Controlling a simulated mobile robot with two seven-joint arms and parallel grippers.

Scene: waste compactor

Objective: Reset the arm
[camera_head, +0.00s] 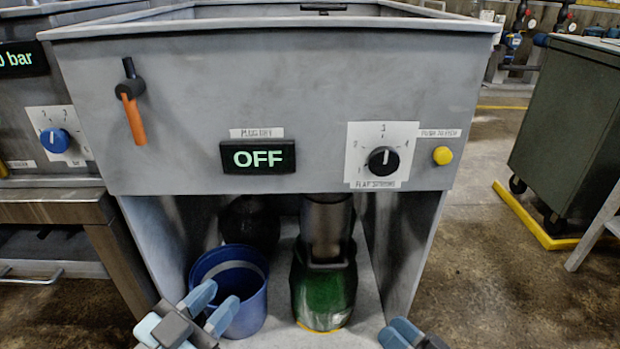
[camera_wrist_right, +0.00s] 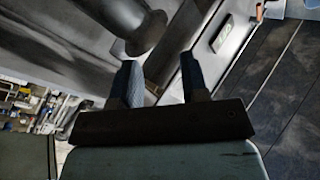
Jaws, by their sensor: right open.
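The grey compactor (camera_head: 260,90) fills the middle of the head view. Its display (camera_head: 258,157) reads OFF. An orange-handled lever (camera_head: 132,108) hangs nearly straight down at the upper left of the panel. A black dial (camera_head: 384,161) and a yellow button (camera_head: 442,156) sit on the right. My left gripper (camera_head: 220,296) is open and empty in front of the blue bucket. My right gripper (camera_head: 404,332) is at the bottom edge, partly cut off. In the right wrist view, its fingers (camera_wrist_right: 160,82) are apart with nothing between them.
A blue bucket (camera_head: 248,292) and a green container (camera_head: 323,290) under a metal spout (camera_head: 326,228) stand in the compactor's lower bay. A neighbouring machine with a blue knob (camera_head: 55,140) is at left. A dark green wheeled cabinet (camera_head: 570,120) stands right. Floor between is clear.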

